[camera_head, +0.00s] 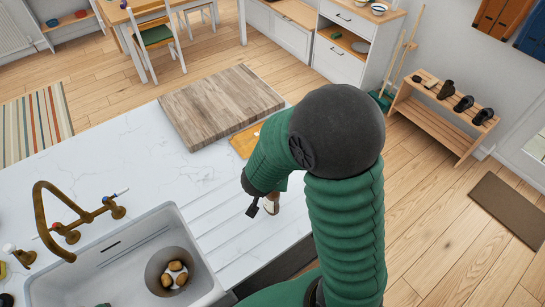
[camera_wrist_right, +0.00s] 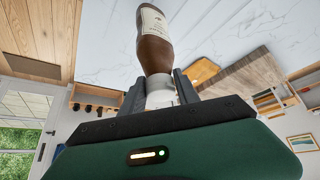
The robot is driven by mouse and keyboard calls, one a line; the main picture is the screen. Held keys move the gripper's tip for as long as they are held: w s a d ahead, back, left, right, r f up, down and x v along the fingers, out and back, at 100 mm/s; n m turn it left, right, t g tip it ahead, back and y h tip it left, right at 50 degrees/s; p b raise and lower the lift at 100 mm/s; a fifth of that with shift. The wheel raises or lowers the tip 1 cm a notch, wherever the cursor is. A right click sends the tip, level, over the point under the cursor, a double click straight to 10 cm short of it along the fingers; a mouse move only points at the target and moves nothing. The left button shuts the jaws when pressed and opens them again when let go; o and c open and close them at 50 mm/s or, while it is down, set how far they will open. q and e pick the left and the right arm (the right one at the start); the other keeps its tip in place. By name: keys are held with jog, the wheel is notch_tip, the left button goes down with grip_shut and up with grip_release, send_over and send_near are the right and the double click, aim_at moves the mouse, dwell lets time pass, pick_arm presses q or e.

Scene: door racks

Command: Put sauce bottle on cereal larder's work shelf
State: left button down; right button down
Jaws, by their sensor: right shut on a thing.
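The sauce bottle (camera_wrist_right: 155,50) is brown with a cream label and a white cap. In the right wrist view, my right gripper (camera_wrist_right: 160,95) is shut around its white cap end, and the bottle body extends away from the fingers. In the head view, my right gripper (camera_head: 263,206) is over the front right part of the white worktop, mostly hidden by my green arm. Only a small part of the bottle shows there. I cannot tell whether it touches the worktop. No cereal larder can be made out for certain.
A sink (camera_head: 125,262) with a bowl (camera_head: 172,271) and a brass tap (camera_head: 75,225) lies at left. A wooden board (camera_head: 220,100) and orange item (camera_head: 246,140) lie on the worktop (camera_head: 150,150). A white cabinet (camera_head: 345,45) and shoe rack (camera_head: 435,115) stand behind.

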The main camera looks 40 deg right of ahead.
jog(key=w+d+f, duration=0.4)
jog(key=w+d, duration=0.3)
jog(key=d, duration=0.1)
jog(key=shift+w+f, duration=0.2)
jog(key=shift+w, duration=0.15)
jog(key=c, duration=0.9)
grip_release()
jog(key=shift+s, duration=0.1)
